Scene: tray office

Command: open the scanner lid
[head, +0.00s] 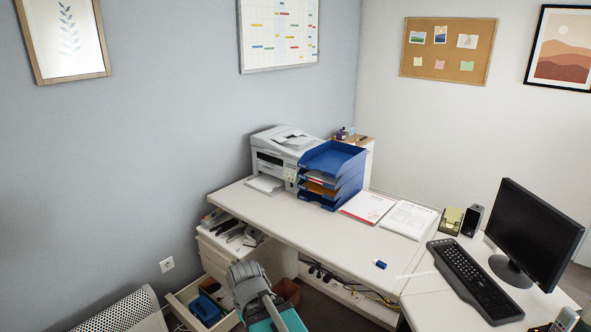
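A white printer with a scanner on top (272,160) stands at the far left end of the white desk, against the wall. Its scanner lid (288,139) forms the top and looks shut. Sheets of paper (265,184) lie at its front tray. The blue stacked trays right beside it hide part of its right side. A grey and teal part of my arm shows at the bottom of the head view, well in front of the printer and apart from it. No fingertips of my gripper can be seen.
Blue stacked trays (346,157) stand close to the printer's right side. Papers (407,219), a small blue item (379,264), a keyboard (474,283) and a monitor (532,232) are farther right. An open drawer (181,303) juts out below the desk's left end.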

